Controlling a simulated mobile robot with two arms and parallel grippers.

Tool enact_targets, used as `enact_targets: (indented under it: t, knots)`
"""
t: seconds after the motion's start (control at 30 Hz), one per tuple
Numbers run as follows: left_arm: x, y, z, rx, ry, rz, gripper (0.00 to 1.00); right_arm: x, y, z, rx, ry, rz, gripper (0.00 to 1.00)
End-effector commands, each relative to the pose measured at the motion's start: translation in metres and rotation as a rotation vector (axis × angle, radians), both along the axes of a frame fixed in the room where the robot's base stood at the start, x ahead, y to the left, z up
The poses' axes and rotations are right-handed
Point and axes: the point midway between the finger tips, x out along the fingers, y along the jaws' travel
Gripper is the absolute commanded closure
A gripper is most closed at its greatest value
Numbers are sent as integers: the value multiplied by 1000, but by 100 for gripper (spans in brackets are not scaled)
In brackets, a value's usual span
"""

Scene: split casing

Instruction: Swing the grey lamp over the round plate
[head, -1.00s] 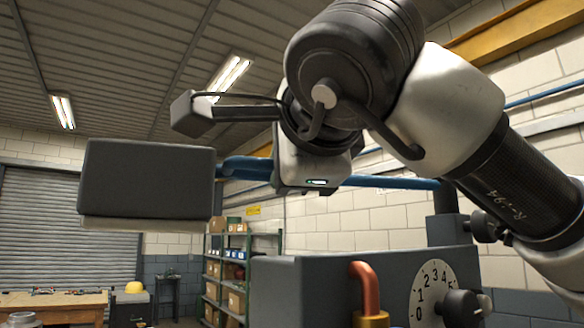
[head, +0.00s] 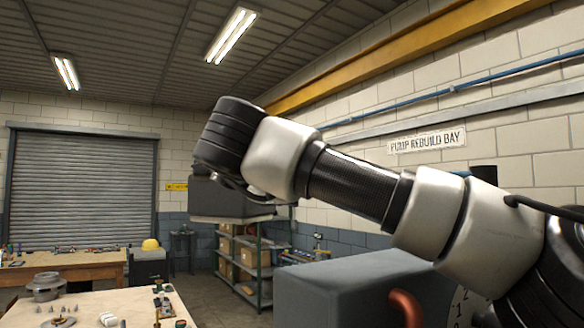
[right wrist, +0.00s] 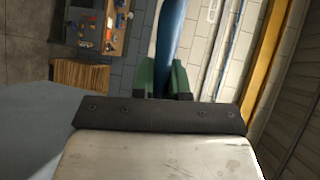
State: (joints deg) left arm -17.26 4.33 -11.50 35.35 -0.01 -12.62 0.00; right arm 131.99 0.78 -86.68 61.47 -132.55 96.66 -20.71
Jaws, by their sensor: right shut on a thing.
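The grey lamp's boxy head (head: 228,198) shows in the head view just below my right wrist, left of the centre. My arm hides part of it. In the right wrist view my right gripper (right wrist: 165,85) has its green fingers shut on the lamp's blue arm (right wrist: 170,30). The gripper's fingers are hidden behind my wrist in the head view. My left gripper is not in view.
The near table (head: 105,300) also holds a grey flanged part (head: 46,287), white cylinders (head: 108,319) and small tools. A large grey box (head: 345,285) stands at lower right with a copper pipe (head: 405,308). Shelving (head: 262,262) stands behind. Space above the table is clear.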

Motion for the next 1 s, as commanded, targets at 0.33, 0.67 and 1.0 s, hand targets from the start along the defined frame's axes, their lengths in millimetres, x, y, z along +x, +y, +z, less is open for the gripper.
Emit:
enact_targets:
  t: [0.33, 0.67, 1.0]
  knots:
    - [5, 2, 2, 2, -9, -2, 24, 3, -1, 0, 0, 0, -14, 100]
    - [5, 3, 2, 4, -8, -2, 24, 3, -1, 0, 0, 0, -13, 61]
    - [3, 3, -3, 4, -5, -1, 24, -2, 2, 0, 0, -1, -11, 61]
